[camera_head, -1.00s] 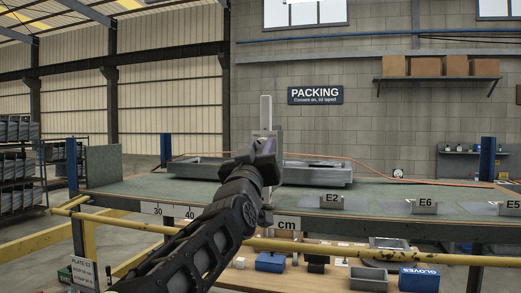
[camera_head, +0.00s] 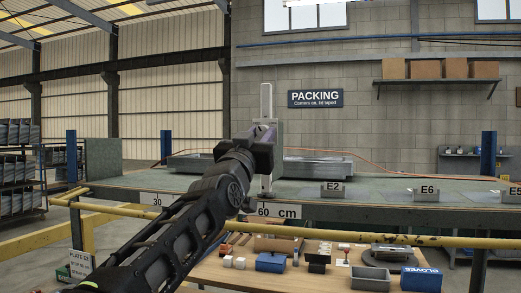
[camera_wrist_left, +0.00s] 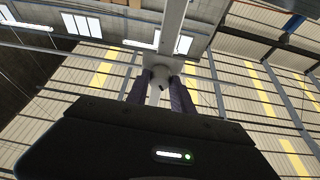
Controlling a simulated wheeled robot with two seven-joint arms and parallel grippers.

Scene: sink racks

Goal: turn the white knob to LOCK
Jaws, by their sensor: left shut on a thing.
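The white knob (camera_wrist_left: 157,88) shows in the left wrist view between the two dark fingers of my left gripper (camera_wrist_left: 161,82), which is shut on it. Its near end is partly hidden, and I cannot read its position or any LOCK mark. In the head view my left gripper (camera_head: 265,135) is in front of a pale upright fixture (camera_head: 266,98) at the bench and hides the knob. The fixture's long post also runs up the left wrist view (camera_wrist_left: 174,25). My right gripper is not in view.
The green-topped bench (camera_head: 400,196) carries labels such as E2 (camera_head: 331,188) and a grey tray (camera_head: 320,168). A yellow rail (camera_head: 360,236) crosses in front. Below, a wooden shelf (camera_head: 230,280) holds a blue box (camera_head: 270,262) and other small items.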

